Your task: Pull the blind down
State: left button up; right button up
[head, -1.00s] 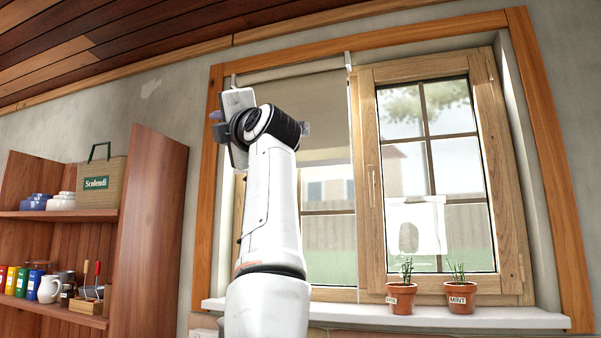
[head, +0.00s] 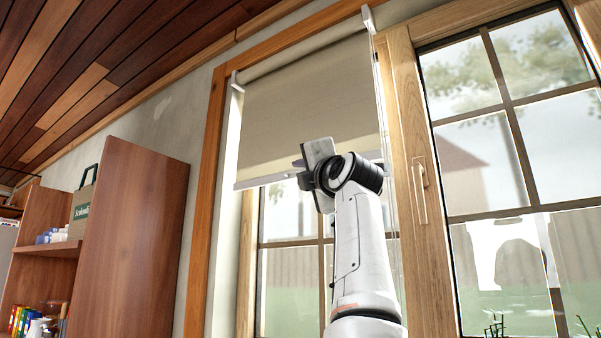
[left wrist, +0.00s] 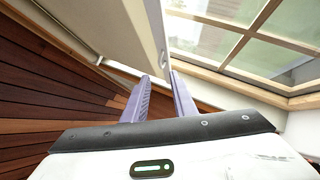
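The beige roller blind (head: 305,105) hangs partly lowered over the left window pane. Its pale bottom bar (head: 265,181) runs across just above the window's middle crossbar. My left gripper (head: 301,164) is in front of the bar, right of its middle, and hides part of it. In the left wrist view, the two purple fingers (left wrist: 160,78) stand apart with a gap between them. The blind's bottom edge (left wrist: 160,40) runs down toward the gap between the fingertips. I cannot tell whether either finger touches it. My right gripper is not in view.
A clear cord or chain (head: 383,100) hangs at the blind's right side. The right casement has a handle (head: 420,190). A wooden shelf unit (head: 130,240) stands at the left. Plant tips (head: 495,328) show at the lower right. Lower glass is uncovered.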

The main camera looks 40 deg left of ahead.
aim_at(290, 172)
pick_arm(q)
jog(key=p+x, duration=0.4)
jog(key=x, duration=0.3)
jog(key=shift+a+r, duration=0.15)
jog(key=shift+r, duration=0.05)
jog(key=shift+w+a, duration=0.2)
jog(key=shift+a, duration=0.15)
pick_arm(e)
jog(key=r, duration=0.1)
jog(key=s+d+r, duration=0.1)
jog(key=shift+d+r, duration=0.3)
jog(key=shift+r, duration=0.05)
pick_arm(q)
jog(key=shift+f, duration=0.1)
jog(key=shift+c, duration=0.3)
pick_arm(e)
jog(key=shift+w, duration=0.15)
pick_arm(q)
grip_shut()
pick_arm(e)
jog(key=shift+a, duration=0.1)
